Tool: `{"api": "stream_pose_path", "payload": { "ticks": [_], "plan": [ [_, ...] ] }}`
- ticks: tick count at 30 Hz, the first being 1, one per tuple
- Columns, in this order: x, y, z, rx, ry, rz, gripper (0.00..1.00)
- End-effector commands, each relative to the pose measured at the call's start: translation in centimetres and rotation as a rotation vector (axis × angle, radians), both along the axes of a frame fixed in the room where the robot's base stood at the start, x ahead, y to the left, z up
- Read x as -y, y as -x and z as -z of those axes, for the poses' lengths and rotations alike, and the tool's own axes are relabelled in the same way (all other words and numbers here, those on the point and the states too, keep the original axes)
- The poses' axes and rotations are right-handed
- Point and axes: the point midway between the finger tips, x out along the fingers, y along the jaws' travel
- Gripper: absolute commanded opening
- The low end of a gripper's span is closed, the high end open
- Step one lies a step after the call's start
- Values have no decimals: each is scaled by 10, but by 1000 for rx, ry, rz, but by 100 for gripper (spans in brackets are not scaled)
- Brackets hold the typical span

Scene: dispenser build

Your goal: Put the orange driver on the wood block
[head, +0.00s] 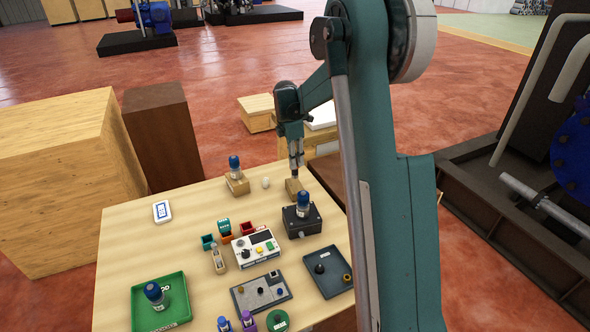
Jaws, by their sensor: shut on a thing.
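My gripper (296,160) is in the head view at the back right of the table, pointing down. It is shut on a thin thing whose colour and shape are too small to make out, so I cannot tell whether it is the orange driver. A small tan wood block (293,190) is right below the fingertips; I cannot tell whether the held thing touches it. Another wood block (238,186) to the left bears a clear, blue-capped piece (235,166). I cannot pick out the orange driver anywhere else on the table.
A dark box with a blue-capped piece (302,218) stands in front of my gripper. A white control unit (256,247), small coloured bins (226,230), a green tray (142,306) and dark trays (313,258) fill the front. The table's left rear is mostly clear.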

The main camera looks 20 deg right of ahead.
Motion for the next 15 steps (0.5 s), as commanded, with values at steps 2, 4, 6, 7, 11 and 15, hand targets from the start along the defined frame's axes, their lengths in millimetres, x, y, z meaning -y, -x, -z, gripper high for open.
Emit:
{"api": "stream_pose_path", "payload": {
  "ticks": [2,4,6,7,11,15],
  "plan": [
    [0,0,4,0,0,0,0],
    [0,0,5,0,0,0,0],
    [0,0,5,0,0,0,0],
    [0,0,5,0,0,0,0],
    [0,0,5,0,0,0,0],
    [0,0,10,0,0,0,0]
  ]
}}
